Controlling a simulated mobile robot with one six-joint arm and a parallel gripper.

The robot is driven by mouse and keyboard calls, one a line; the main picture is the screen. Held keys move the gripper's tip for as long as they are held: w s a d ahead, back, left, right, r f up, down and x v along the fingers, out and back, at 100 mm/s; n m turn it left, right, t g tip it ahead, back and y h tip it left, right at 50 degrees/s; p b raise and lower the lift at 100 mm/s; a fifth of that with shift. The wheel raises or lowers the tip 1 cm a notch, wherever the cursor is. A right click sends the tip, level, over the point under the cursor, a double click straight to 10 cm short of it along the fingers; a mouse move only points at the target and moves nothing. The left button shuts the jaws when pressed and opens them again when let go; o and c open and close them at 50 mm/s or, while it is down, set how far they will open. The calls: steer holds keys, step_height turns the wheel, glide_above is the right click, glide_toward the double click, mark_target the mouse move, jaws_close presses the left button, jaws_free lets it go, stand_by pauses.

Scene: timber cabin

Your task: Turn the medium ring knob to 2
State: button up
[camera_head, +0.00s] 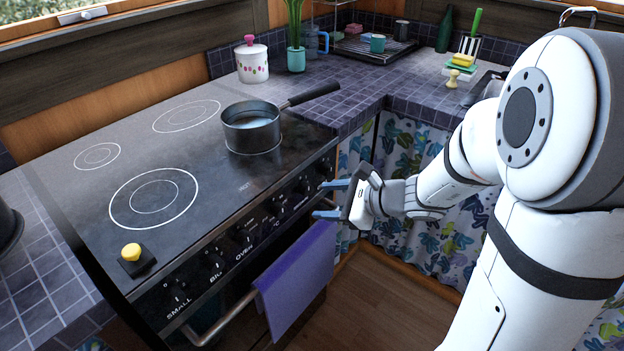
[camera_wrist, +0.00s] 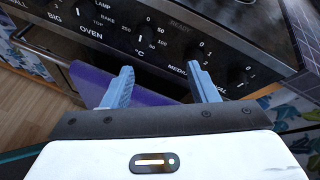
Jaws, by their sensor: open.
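The stove's black front panel (camera_head: 235,244) carries a slanting row of dark knobs. In the wrist view the medium ring knob (camera_wrist: 192,52) is above the MEDIUM label, just beyond the right fingertip; its pointer setting is too dark to read. In the head view this knob (camera_head: 303,187) is in the right part of the row. My gripper (camera_head: 319,200) is open and empty, its blue fingers pointing at the panel. In the wrist view my gripper (camera_wrist: 161,70) has its fingers below the panel's label row, the gap left of the medium knob.
The oval knob (camera_wrist: 237,76) is right of the medium knob, the temperature knob (camera_wrist: 141,37) left. A purple towel (camera_head: 297,278) hangs on the oven handle (camera_head: 222,322) below. A saucepan (camera_head: 251,130) stands on the stove, its handle pointing right. Floor (camera_head: 375,305) is clear in front.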

mark_target(308, 191)
steer(key=w+a+f+m, duration=0.1)
steer(key=w+f, duration=0.1)
steer(key=w, duration=0.1)
steer(key=w+a+f+m+t+b, duration=0.1)
steer(key=w+f+m, duration=0.1)
steer(key=w, duration=0.1)
steer(key=w+a+f+m+t, duration=0.1)
steer(key=w, duration=0.2)
steer(key=shift+a+f+b, duration=0.3)
steer(key=shift+f, duration=0.1)
steer(key=c, duration=0.9)
steer(key=shift+a, duration=0.3)
steer(key=shift+c, duration=0.3)
steer(key=shift+d, duration=0.2)
steer(key=shift+r+m, duration=0.1)
steer(key=shift+m, duration=0.3)
